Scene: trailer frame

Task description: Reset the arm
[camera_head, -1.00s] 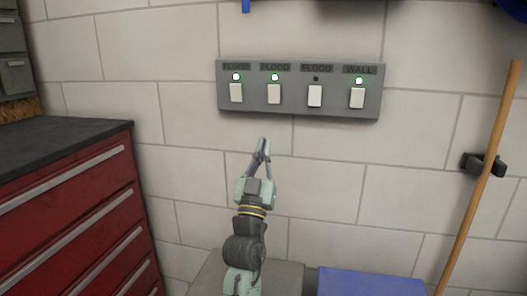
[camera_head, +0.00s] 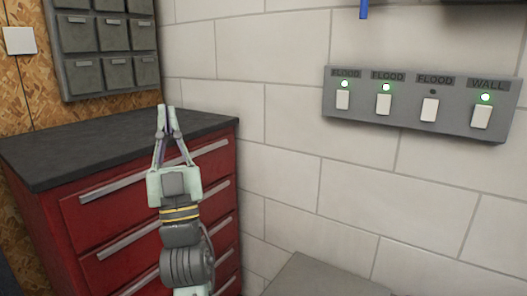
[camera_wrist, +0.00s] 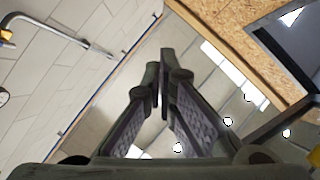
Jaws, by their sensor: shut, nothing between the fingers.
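My gripper (camera_head: 167,108) is in the head view, raised in front of the red drawer cabinet, with its fingertips in line with the dark top. The fingers converge and hold nothing. In the wrist view, my gripper (camera_wrist: 160,62) points up past the wall toward the ceiling, with its fingertips together and empty. My arm rises from the bottom of the head view.
A switch panel (camera_head: 410,122) with several white switches is on the block wall (camera_head: 290,165) at right; three lights are green and one is dark. The red cabinet (camera_head: 85,215) stands at left below grey bins (camera_head: 95,75). A grey surface (camera_head: 320,280) is at bottom.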

